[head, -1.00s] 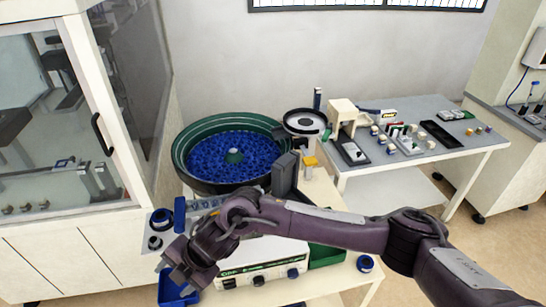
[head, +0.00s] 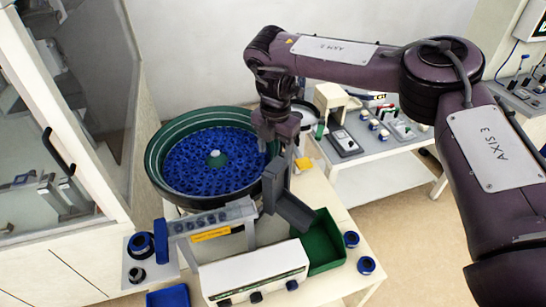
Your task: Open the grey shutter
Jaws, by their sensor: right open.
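A dark grey upright plate, which looks like the grey shutter (head: 271,188), stands at the right side of the green bowl feeder (head: 160,150). A dark grey sloping chute (head: 297,212) runs from beside it down to a green bin (head: 326,250). I cannot tell how far the shutter is open. My right gripper (head: 275,140) points down from above, just over the top of the plate, at the bowl's right rim. It is open with nothing seen in it; whether it touches the plate is unclear. My left gripper is not in view.
Blue parts (head: 205,165) fill the bowl. A clear track with a yellow label (head: 211,235) and a white control box (head: 255,275) stand in front. Blue rings (head: 366,265) lie at right. A glass-door cabinet is at left; a grey bench (head: 375,150) is behind at right.

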